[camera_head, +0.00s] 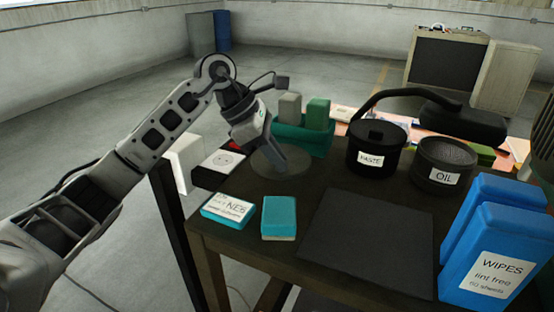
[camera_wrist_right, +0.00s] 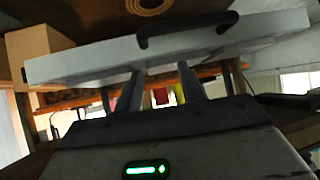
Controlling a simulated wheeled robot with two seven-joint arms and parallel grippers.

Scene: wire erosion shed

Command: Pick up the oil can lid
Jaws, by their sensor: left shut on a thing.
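The oil can (camera_head: 443,168) is a dark round can with a white OIL label, standing at the right back of the dark table. Its top shows a grey, textured round surface with no knob. A flat, dark grey round disc, which looks like the oil can lid (camera_head: 298,168), lies at or just above the table's left back. My left gripper (camera_head: 277,166) points down at the disc's middle, shut on a part of it that the fingers hide. My right gripper (camera_wrist_right: 160,82) shows only in the right wrist view, its two fingers apart with nothing seen between them.
A lidded WASTE can (camera_head: 371,159) stands left of the oil can. Teal boxes (camera_head: 279,217) and a teal tray (camera_head: 304,139) flank the disc. Blue WIPES packs (camera_head: 489,255) fill the right front. A dark mat (camera_head: 365,240) lies bare. A white panel (camera_wrist_right: 90,62) is close before my right gripper.

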